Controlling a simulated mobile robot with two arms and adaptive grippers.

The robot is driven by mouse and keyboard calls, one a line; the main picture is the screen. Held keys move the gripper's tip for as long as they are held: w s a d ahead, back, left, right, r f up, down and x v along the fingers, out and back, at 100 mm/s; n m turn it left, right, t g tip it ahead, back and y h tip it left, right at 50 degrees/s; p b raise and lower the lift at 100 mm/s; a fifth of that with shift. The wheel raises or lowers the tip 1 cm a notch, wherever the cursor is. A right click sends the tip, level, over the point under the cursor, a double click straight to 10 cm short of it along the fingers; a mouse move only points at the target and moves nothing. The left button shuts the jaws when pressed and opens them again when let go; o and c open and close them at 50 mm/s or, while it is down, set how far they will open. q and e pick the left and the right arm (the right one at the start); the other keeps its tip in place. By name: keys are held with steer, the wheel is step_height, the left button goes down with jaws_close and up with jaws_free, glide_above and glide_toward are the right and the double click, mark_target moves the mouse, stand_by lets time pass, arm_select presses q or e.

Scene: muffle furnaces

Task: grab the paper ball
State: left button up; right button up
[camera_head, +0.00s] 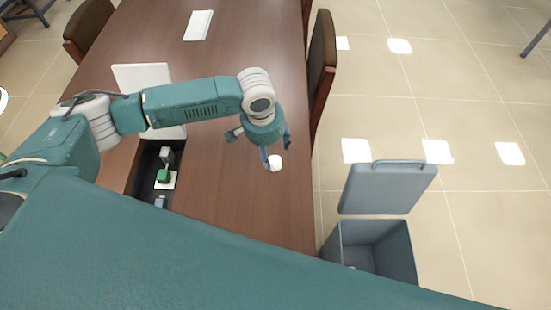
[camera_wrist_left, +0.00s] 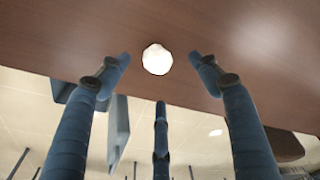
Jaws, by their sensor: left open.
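The paper ball (camera_head: 274,163) is small, white and roundish, and rests on the brown table (camera_head: 240,205) near its right edge. In the left wrist view the paper ball (camera_wrist_left: 157,59) lies on the tabletop beyond the fingertips, between the two outer fingers and above the middle one. My left gripper (camera_head: 263,146) is open and empty, just above and beside the ball in the head view. It also shows in the left wrist view (camera_wrist_left: 160,80), with its three blue fingers spread. I see no contact with the ball. My right gripper is in neither view.
A grey bin (camera_head: 372,250) with its lid raised stands on the floor right of the table. An open white laptop-like panel (camera_head: 150,78) and a white paper stack (camera_head: 198,25) are on the table. A brown chair (camera_head: 321,65) stands at the right edge.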

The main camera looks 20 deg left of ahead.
mark_target(274, 160)
arm_select(q)
steer(key=shift+s+f, duration=0.1)
steer(key=shift+f, duration=0.75)
steer(key=shift+d+f, duration=0.1)
steer(key=shift+f, duration=0.2)
steer(key=f, duration=0.1)
steer(key=f+p, duration=0.1)
steer(key=f, duration=0.1)
steer(key=w+f, duration=0.1)
steer(key=shift+d+f+p, duration=0.3)
steer(key=shift+f+p, duration=0.05)
steer(key=shift+f, duration=0.05)
steer(key=shift+c, duration=0.8)
steer(key=c, duration=0.7)
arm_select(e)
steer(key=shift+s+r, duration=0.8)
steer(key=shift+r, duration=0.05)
